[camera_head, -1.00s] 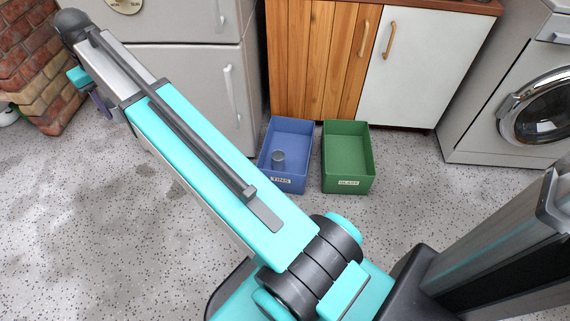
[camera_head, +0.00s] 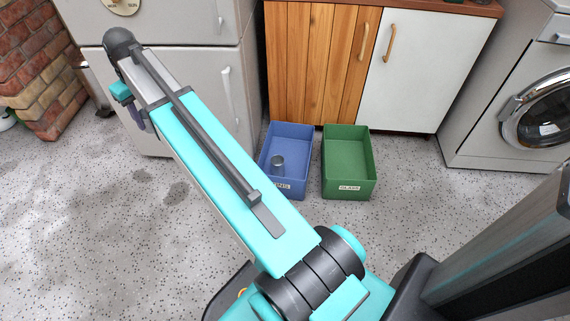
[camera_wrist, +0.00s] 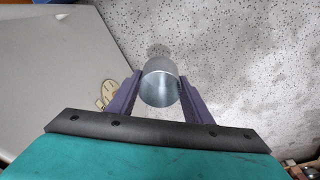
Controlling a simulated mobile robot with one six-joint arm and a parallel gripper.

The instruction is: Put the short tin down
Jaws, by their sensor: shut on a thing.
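In the wrist view a plain grey metal tin (camera_wrist: 159,82) sits between the two purple fingers of my gripper (camera_wrist: 159,92), which is shut on it. The speckled floor shows beyond the tin. In the head view my gripper (camera_head: 137,117) is mostly hidden behind my arm at the upper left, and the tin in it cannot be made out. A blue bin (camera_head: 290,130) with a label, partly hidden by my arm, stands on the floor and holds another grey tin (camera_head: 277,163).
A green bin (camera_head: 348,132) labelled for glass stands right of the blue bin and looks empty. Behind are a grey fridge (camera_head: 185,30), a wood and white cabinet (camera_head: 425,70) and a washing machine (camera_head: 520,110). A brick plinth (camera_head: 45,80) is at the left. Open floor (camera_head: 80,220) lies between.

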